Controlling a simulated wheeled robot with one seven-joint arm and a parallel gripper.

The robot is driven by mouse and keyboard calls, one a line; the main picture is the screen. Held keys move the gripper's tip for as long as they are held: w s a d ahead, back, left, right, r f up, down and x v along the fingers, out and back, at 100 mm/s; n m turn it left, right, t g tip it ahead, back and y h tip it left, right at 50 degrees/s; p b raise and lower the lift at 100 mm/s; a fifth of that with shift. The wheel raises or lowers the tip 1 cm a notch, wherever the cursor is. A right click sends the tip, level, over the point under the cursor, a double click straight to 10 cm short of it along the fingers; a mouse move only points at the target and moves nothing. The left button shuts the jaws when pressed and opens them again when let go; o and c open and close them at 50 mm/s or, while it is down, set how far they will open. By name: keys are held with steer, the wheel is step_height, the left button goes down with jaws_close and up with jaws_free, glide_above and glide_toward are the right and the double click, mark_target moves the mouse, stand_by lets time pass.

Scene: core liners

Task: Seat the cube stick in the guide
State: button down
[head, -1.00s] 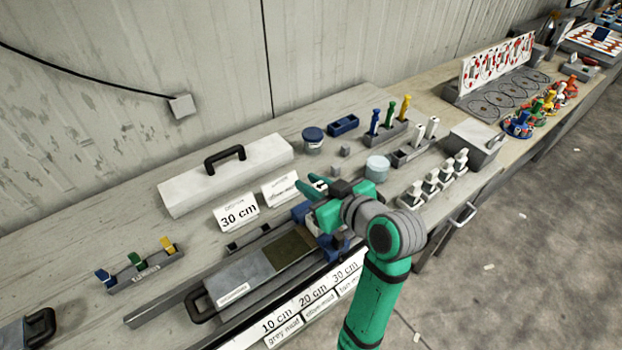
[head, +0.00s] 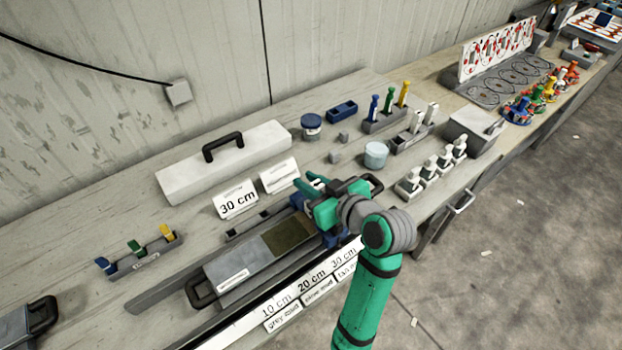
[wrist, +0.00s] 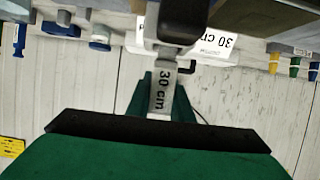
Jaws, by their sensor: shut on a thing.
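My gripper (head: 310,186) is over the right end of the core liner (head: 235,268), beside blue parts that look like the guide (head: 331,238). In the wrist view its green fingers (wrist: 162,95) are shut on the cube stick (wrist: 162,90), a pale grey strip marked "30 cm". A dark block (wrist: 180,22) stands beyond the stick; I cannot tell whether they are joined. In the head view the stick is hard to make out, and the gripper hides part of the blue guide. I cannot tell whether the stick touches the guide.
A card marked "30 cm" (head: 237,203) and a white case with a black handle (head: 225,162) stand behind the liner. A pale round tub (head: 376,155) and small white-topped pieces (head: 430,178) are to the right. A labelled strip (head: 310,290) runs along the front.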

steer(key=c, duration=1.5)
jaws_free()
steer(key=shift+d, duration=0.1)
step_height(320, 180, up, 7)
